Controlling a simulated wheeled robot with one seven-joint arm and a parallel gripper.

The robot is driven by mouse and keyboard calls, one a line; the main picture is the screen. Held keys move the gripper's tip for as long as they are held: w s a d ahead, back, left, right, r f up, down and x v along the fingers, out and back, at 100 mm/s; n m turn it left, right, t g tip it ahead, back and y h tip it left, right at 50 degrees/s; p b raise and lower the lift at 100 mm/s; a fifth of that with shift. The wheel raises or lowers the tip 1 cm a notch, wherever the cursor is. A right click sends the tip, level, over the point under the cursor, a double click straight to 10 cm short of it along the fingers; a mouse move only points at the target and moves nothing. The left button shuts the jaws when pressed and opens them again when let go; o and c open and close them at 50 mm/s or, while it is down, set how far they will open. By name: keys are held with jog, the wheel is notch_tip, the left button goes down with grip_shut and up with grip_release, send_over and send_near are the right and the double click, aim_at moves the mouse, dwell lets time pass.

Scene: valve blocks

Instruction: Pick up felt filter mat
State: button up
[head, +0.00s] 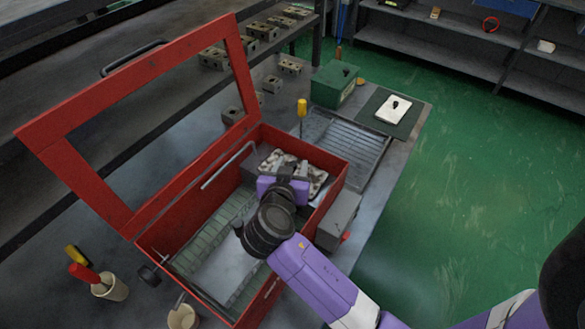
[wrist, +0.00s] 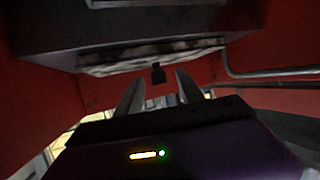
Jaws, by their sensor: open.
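A pale, mottled grey-white piece, which looks like the felt filter mat (head: 317,182), lies inside the far end of the red open-lidded box (head: 340,172). My gripper (head: 291,170) is over it in the box and hides part of it. In the wrist view the mat (wrist: 150,57) shows as a thin mottled strip under a dark slab, ahead of my fingers. My gripper (wrist: 158,84) is open there, its two fingers apart. I see no contact between the fingers and the mat.
The red lid frame (head: 140,55) stands open at the left. A metal rod (wrist: 270,73) runs along the box wall, right in the wrist view. A yellow-handled tool (head: 302,107) stands beyond the box. A green box (head: 334,84) and a ridged tray (head: 345,140) are farther back.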

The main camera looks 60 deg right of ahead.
jog(key=shift+w+d+f, duration=0.25)
jog(key=shift+d, duration=0.3)
grip_shut()
jog(key=shift+r, duration=0.1)
